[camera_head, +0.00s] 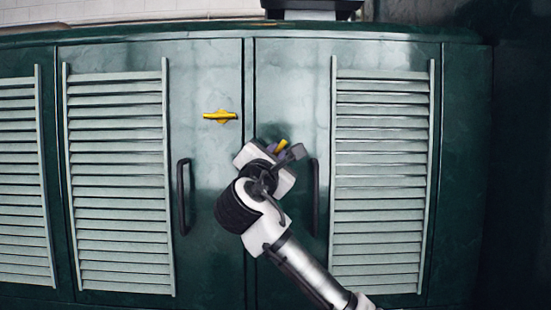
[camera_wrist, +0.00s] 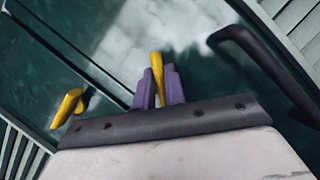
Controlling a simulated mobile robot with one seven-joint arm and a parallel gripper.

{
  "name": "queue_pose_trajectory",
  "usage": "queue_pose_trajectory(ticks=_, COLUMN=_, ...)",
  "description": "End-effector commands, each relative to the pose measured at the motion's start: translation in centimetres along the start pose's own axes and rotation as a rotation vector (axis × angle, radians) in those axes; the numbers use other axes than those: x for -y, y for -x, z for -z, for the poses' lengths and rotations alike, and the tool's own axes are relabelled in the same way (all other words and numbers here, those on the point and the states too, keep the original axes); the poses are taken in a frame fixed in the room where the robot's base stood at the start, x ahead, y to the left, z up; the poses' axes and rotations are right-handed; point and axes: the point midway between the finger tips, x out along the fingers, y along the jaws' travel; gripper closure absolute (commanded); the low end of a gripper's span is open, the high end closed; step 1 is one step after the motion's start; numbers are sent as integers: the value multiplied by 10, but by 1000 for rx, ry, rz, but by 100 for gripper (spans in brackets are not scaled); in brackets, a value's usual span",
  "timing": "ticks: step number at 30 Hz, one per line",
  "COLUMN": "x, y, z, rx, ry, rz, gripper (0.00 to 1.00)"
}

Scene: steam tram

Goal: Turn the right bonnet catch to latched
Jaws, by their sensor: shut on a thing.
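The right bonnet catch (camera_head: 280,146) is a yellow handle on the right green door, mostly hidden behind my gripper in the head view. In the wrist view the catch (camera_wrist: 157,80) stands between two purple fingers. My gripper (camera_wrist: 158,88) is shut on it. In the head view my gripper (camera_head: 279,152) is tilted, its fingers at the upper right of the white wrist. The left catch (camera_head: 221,116) is yellow and lies level on the left door; it also shows at the left of the wrist view (camera_wrist: 68,108).
Black vertical door handles flank the seam, one on the left door (camera_head: 184,196) and one on the right door (camera_head: 314,197). The right handle (camera_wrist: 262,65) is close to my gripper. Pale louvred panels (camera_head: 382,175) lie farther out. The door above the right catch is clear.

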Motion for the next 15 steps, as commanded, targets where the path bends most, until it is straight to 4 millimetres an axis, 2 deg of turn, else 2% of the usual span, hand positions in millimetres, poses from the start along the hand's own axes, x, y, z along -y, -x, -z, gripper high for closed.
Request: queue_pose_trajectory(ticks=15, x=-1, y=0, z=0, rx=-2, ry=-455, rz=188, gripper=100)
